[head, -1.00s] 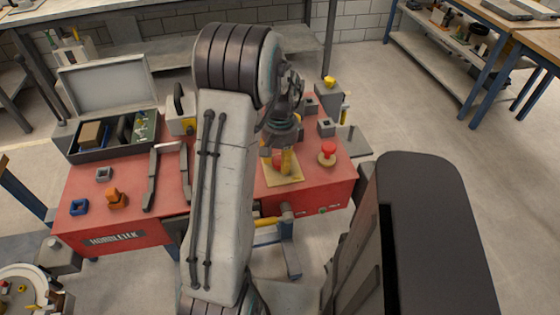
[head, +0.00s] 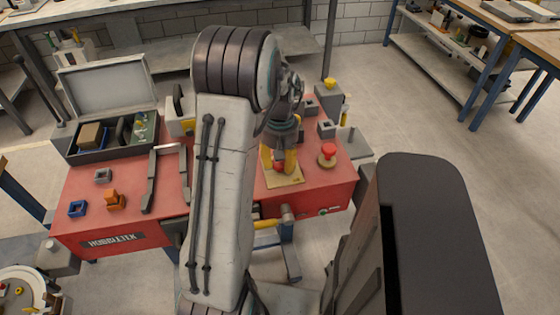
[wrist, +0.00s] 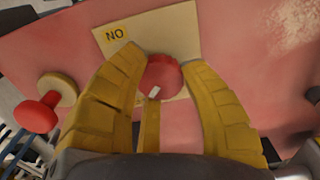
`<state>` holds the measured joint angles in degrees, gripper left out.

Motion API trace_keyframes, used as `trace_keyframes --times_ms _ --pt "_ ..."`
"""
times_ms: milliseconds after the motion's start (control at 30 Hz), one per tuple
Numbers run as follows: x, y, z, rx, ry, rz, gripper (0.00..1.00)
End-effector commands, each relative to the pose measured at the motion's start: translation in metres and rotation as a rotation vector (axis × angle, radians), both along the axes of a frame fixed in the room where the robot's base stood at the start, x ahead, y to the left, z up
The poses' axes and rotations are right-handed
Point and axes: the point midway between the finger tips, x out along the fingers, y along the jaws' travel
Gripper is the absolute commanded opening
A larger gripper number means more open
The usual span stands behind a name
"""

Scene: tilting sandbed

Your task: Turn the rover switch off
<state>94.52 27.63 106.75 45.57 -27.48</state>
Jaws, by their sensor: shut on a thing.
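The rover switch is a red round knob (wrist: 163,74) with a white mark, on a pale yellow plate (wrist: 183,35). The plate (head: 284,183) lies on the red bench top, and a bit of the red knob (head: 279,166) shows between my fingers in the head view. My gripper (wrist: 167,62) has its yellow fingers shut on the knob, one on each side. It also shows in the head view (head: 279,160), pointing down over the plate.
A red mushroom button (head: 328,149) on a beige base stands right of the plate; it shows at left in the wrist view (wrist: 36,115). A grey toolbox (head: 112,133), an orange piece (head: 115,200) and a blue square ring (head: 77,208) are at left on the red bench (head: 150,228).

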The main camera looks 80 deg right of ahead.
Motion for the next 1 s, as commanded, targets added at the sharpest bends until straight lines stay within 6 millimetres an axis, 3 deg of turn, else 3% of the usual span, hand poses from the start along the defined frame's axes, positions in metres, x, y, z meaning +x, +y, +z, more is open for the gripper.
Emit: trace_keyframes --times_ms 200,233,500,833,1000 --pt "0.0 0.003 -0.003 0.01 -0.001 0.001 0.07" --pt "0.0 0.003 -0.003 0.01 -0.001 0.001 0.43" --pt "0.0 0.001 -0.001 0.004 0.0 0.0 0.67" --pt "0.0 0.0 0.003 0.0 0.0 -0.001 0.67" --pt "0.0 -0.001 0.021 -0.004 0.001 -0.001 0.67"
